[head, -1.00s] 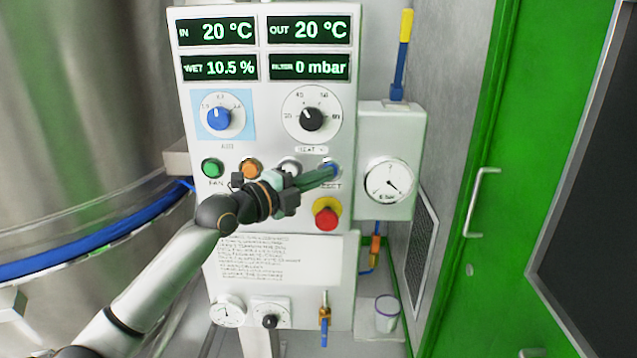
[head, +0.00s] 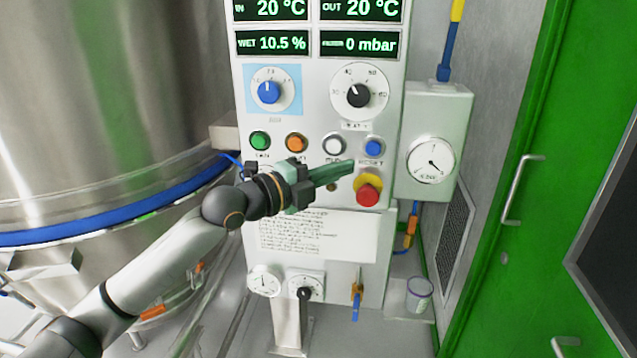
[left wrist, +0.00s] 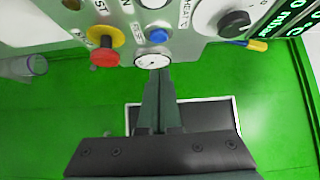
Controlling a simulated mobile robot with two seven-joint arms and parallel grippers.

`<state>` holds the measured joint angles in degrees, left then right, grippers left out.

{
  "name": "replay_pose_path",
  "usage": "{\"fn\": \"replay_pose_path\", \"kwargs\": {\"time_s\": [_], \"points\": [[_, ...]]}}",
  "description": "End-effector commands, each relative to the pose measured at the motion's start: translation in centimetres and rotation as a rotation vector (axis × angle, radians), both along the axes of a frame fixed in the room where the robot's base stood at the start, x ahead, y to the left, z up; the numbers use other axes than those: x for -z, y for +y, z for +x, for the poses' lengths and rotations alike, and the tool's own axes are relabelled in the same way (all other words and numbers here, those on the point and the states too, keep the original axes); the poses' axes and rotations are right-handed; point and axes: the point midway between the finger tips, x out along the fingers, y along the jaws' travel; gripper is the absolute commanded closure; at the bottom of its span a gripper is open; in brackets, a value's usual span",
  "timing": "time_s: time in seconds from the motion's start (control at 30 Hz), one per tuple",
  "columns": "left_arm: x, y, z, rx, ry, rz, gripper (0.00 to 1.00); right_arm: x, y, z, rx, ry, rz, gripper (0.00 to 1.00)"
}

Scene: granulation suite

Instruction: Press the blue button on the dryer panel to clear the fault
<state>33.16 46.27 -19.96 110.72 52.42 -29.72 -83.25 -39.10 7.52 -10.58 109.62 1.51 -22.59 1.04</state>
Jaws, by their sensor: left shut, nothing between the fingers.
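The blue button (head: 374,148), labelled RESET, is at the right end of the button row on the white dryer panel (head: 318,110). It also shows in the left wrist view (left wrist: 158,36), beyond the fingertips. My left gripper (head: 350,166) is shut and empty, its green fingers pointing right across the panel. In the head view the fingertips appear just below and left of the blue button, apart from it in the picture. The exact gap in depth is hard to tell. My right gripper is not in view.
A red emergency stop (head: 368,190) on a yellow base sits just below the blue button. Green (head: 260,141), orange (head: 296,142) and white (head: 333,145) buttons are to its left. A gauge box (head: 432,150) stands right of the panel, a steel vessel (head: 110,90) left.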

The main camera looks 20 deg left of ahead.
Motion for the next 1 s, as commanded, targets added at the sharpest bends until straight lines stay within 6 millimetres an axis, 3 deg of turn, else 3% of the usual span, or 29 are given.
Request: {"fn": "replay_pose_path", "kwargs": {"time_s": [0.13,0.33,1.0], "points": [[0.3,1.2,-2.1,0.0,0.002,0.005,1.0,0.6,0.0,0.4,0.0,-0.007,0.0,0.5],[0.1,1.9,-3.6,0.001,0.001,0.0,1.0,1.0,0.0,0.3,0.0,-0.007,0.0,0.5],[0.0,2.1,-3.9,0.002,0.002,-0.001,1.0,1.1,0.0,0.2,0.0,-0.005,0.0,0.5]]}}
